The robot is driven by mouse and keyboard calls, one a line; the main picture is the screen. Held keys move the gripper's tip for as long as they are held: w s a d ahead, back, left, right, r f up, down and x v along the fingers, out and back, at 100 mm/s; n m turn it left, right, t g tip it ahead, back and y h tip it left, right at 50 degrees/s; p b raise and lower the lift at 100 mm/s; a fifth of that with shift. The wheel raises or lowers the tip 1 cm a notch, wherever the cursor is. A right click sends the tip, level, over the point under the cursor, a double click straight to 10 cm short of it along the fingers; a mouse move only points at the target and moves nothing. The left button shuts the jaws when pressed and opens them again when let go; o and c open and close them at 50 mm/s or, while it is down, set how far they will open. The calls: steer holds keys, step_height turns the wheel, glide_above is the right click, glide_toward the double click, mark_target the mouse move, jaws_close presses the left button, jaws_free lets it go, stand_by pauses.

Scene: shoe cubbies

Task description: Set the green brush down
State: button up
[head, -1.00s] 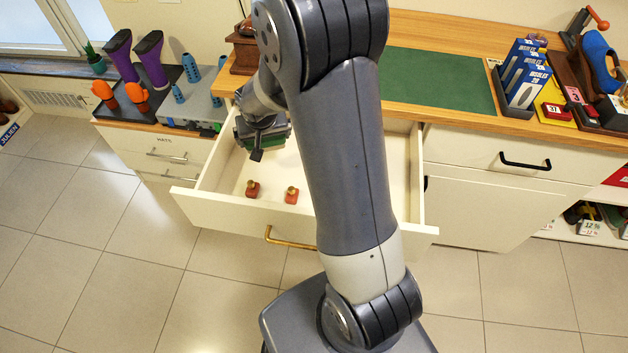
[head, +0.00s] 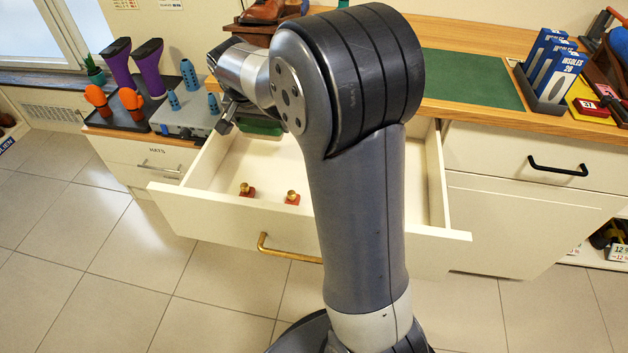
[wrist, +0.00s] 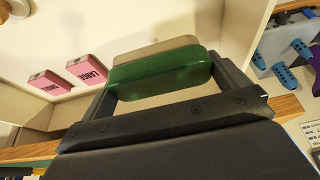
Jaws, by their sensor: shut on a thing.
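My gripper (wrist: 165,76) is shut on the green brush (wrist: 162,74), with one dark finger at each end of it. The brush shows as a rounded green block with a tan side behind it. In the head view the green brush (head: 262,126) is partly hidden by my arm, at the back left of the open drawer (head: 215,208). My gripper (head: 232,116) is above the drawer's left rear. I cannot tell whether the brush touches the drawer floor.
The wrist view shows pink lettered faces (wrist: 87,70). The drawer floor between brush and blocks looks clear. A grey box with blue pegs (head: 185,118) stands on the left counter.

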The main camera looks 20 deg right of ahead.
step_height(320, 180, down, 10)
steer(key=shift+r+b, duration=0.1)
steer(key=shift+b, duration=1.05)
steer(key=shift+f, duration=0.25)
steer(key=o, duration=0.7)
steer(key=shift+r, duration=0.1)
steer(key=shift+r, duration=0.25)
steer(key=p+v, duration=0.2)
steer(key=v, duration=0.9)
steer(key=shift+s+r, duration=0.1)
steer(key=shift+r, duration=0.25)
